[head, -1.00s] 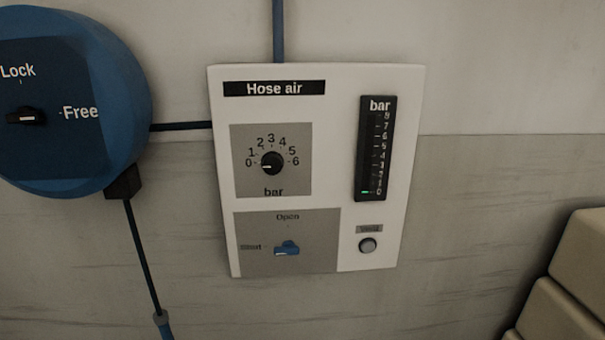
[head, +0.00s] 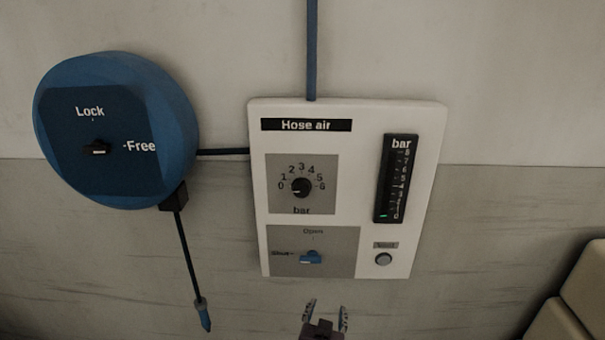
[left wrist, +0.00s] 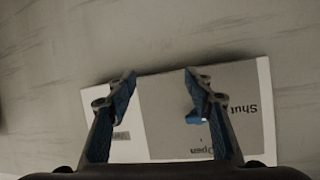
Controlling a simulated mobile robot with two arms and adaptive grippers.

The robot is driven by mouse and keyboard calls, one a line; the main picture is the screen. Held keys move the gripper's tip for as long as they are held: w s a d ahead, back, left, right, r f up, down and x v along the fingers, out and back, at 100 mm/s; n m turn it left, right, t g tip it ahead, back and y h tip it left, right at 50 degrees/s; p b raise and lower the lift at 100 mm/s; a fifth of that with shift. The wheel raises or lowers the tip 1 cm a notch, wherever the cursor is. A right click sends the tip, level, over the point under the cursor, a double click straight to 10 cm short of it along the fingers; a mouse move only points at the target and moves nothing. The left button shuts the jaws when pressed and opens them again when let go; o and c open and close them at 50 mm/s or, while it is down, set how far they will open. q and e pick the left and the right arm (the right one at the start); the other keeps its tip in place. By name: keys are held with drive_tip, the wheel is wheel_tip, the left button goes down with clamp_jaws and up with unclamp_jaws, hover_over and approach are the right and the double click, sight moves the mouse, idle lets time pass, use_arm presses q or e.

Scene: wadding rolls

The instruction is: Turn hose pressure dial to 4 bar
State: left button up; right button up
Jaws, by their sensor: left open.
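The black hose pressure dial (head: 302,187) sits on a grey plate marked 0 to 6 bar, on the white "Hose air" panel (head: 368,130). Its pale mark points left, near 0. The bar gauge (head: 395,178) at the panel's right shows a small green light near its bottom. My left gripper (head: 327,305) is open and empty, just below the panel and well below the dial. In the left wrist view, its two fingers (left wrist: 160,76) stand apart in front of the panel's upside-down Shut/Open plate (left wrist: 165,130); the dial is not visible there.
A blue valve handle (head: 311,257) below the dial points toward Shut. A round button (head: 384,259) sits to its right. A blue hose reel (head: 165,105) with a Lock/Free knob and hanging hose (head: 187,250) is left. Pale rolls (head: 580,300) stand lower right.

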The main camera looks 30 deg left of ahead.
use_arm(q)
drive_tip(key=a+r+n+t+y+p, duration=0.2)
drive_tip(key=a+r+n+y+p, duration=0.1)
drive_tip(key=r, duration=1.6)
drive_tip(key=n+y+p, duration=0.2)
drive_tip(key=n, duration=0.1)
approach(302, 193)
drive_tip(key=p+x, duration=0.3)
drive_tip(key=x, duration=0.4)
drive_tip(key=shift+w+a+r, duration=0.1)
drive_tip(key=shift+w+a, duration=0.35)
drive_tip(key=shift+w, duration=0.2)
use_arm(e)
wheel_tip(302, 193, up, 10)
drive_tip(key=shift+f, duration=0.15)
use_arm(q)
drive_tip(key=c, duration=1.2)
